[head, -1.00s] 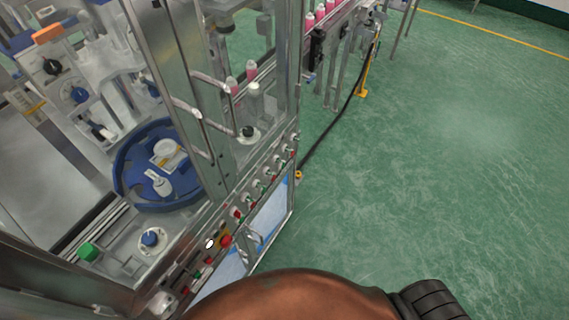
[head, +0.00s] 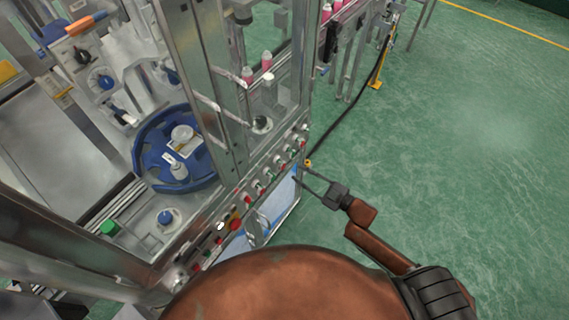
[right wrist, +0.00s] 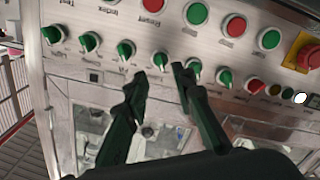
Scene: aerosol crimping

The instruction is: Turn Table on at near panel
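The near panel (head: 235,213) is a metal strip along the machine's front edge, with a row of green, red and other controls. I cannot read which knob is marked Table. My right gripper (head: 303,172) is in front of the panel, with its fingers pointing at it. In the right wrist view the gripper (right wrist: 160,72) is open and empty. A green knob (right wrist: 160,60) shows between its fingertips; contact cannot be told. My left gripper is not in view.
A blue round table (head: 143,167) with white parts sits inside the machine. A red button on a yellow base (right wrist: 310,56) is at the right of the panel. A black cable (head: 345,115) runs along the floor. The green floor (head: 470,160) at right is clear.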

